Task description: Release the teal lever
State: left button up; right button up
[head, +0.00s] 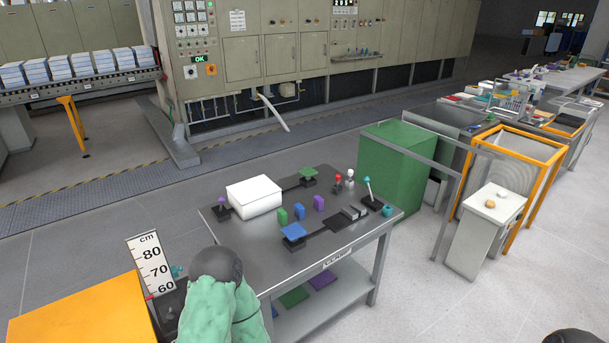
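A lever with a teal knob (367,182) stands on a dark base at the right end of the grey metal table. Its stick tilts slightly to the left at the top. A small teal cup-like piece (387,210) is just right of its base. A green-sleeved link of my arm with a dark rounded joint shows at the lower left, in front of the table's left corner. Neither of my grippers is visible, and nothing of mine touches the teal lever.
A green cabinet (402,162) stands behind right. An orange surface (80,312) and a cm scale (150,263) are at left.

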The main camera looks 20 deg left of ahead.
aim_at(367, 179)
jog(key=i+l+u, duration=0.1)
jog(key=u, duration=0.75)
jog(key=i+l+u, duration=0.2)
jog(key=l, duration=0.2)
jog(key=i+l+u, duration=0.25)
jog(key=l, duration=0.2)
jog(key=l+u, duration=0.2)
jog(key=l, duration=0.25)
jog(key=i+l+u, duration=0.2)
jog(key=l, duration=1.1)
jog(key=i+l, duration=0.15)
jog(key=l, duration=0.7)
